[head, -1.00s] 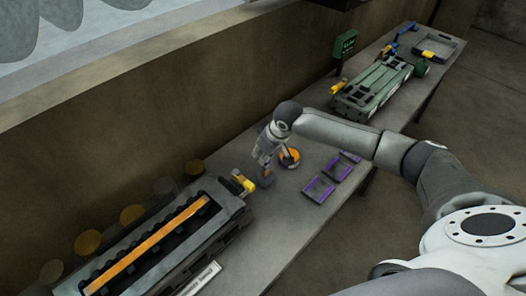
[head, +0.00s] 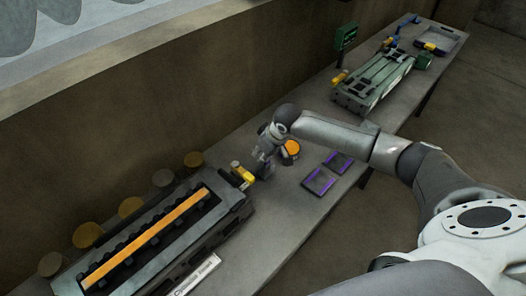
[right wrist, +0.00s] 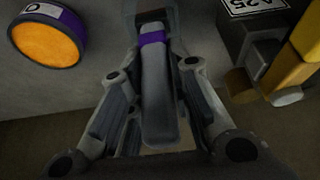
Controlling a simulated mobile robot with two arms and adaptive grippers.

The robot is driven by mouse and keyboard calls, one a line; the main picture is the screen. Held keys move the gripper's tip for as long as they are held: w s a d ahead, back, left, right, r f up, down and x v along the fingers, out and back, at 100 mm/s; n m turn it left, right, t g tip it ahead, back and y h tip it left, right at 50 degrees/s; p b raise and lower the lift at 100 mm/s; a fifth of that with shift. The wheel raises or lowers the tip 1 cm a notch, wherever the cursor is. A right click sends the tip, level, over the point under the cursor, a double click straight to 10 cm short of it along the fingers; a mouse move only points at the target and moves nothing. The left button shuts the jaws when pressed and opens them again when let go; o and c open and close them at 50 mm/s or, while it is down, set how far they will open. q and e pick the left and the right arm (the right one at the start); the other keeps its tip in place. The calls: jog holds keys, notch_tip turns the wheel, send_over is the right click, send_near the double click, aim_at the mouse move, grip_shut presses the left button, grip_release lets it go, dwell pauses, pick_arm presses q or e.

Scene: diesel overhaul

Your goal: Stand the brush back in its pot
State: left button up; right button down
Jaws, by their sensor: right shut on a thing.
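My right gripper (head: 264,168) is low over the bench, just left of a round orange-topped container. In the right wrist view its fingers (right wrist: 158,125) are shut on a grey handle with a purple band, which I take to be the brush (right wrist: 158,90). The brush's far end runs toward a dark grey, box-like shape (right wrist: 150,8) at the top edge. I cannot tell whether this is the pot, or whether the brush is inside it. The orange-topped container (head: 291,148) has a purple rim in the right wrist view (right wrist: 47,42). My left gripper is not in view.
Two purple-edged trays (head: 318,181) (head: 338,162) lie to the right. A green assembly (head: 375,82) stands farther along the bench.

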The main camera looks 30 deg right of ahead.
jog(key=shift+f, duration=0.35)
jog(key=c, duration=1.3)
grip_release()
jog(key=shift+o, duration=0.2)
jog(key=v, duration=1.2)
